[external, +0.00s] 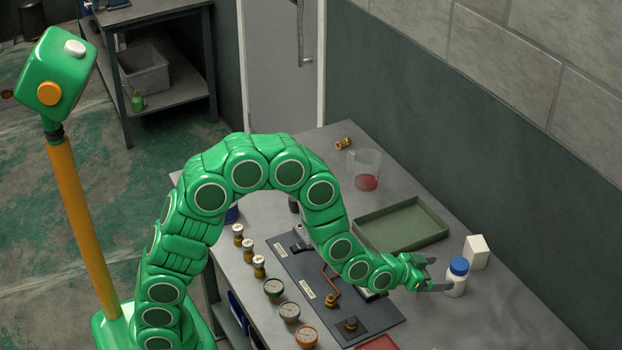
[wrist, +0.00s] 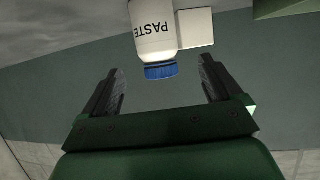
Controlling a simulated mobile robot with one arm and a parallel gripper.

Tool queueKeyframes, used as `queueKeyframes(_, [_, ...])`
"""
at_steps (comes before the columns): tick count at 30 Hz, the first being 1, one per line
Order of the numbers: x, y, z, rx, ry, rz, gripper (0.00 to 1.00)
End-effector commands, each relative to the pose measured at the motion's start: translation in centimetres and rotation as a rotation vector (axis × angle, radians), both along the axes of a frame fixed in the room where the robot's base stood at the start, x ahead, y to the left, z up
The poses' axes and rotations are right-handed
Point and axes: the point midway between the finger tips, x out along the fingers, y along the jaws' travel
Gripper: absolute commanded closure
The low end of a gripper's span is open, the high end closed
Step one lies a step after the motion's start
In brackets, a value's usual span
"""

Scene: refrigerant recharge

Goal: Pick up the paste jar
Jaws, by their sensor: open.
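The paste jar (external: 457,279) is a white bottle with a blue cap, standing upright on the grey bench near its right side in the external view. In the wrist view the paste jar (wrist: 157,38) appears upside down, with "PASTE" on its label, just beyond the fingertips and roughly between their lines. My gripper (external: 432,274) is open and empty, close to the left of the jar. In the wrist view my gripper's fingers (wrist: 162,82) are spread wide. Whether a finger touches the jar cannot be told.
A white block (external: 477,251) stands right behind the jar; it also shows in the wrist view (wrist: 196,28). A green tray (external: 385,245) lies to the left. A dark panel (external: 322,313) with fittings, several gauges and a clear jug (external: 362,168) occupy the bench (external: 520,325). The wall is beyond.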

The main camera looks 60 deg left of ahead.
Motion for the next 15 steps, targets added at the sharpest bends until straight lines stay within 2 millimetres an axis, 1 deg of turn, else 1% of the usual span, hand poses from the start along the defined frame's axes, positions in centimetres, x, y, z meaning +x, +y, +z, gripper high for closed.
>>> queueKeyframes(1, [0.0, 0.0, -0.9, 0.001, 0.004, 0.000, 0.08])
queueKeyframes(3, [0.0, 0.0, -1.6, 0.001, 0.004, 0.000, 0.08])
queueKeyframes(8, [0.2, 0.0, -2.1, 0.000, 0.000, 0.000, 0.08])
queueKeyframes(15, [1.6, -0.3, -2.7, -0.001, 0.002, 0.000, 0.08])
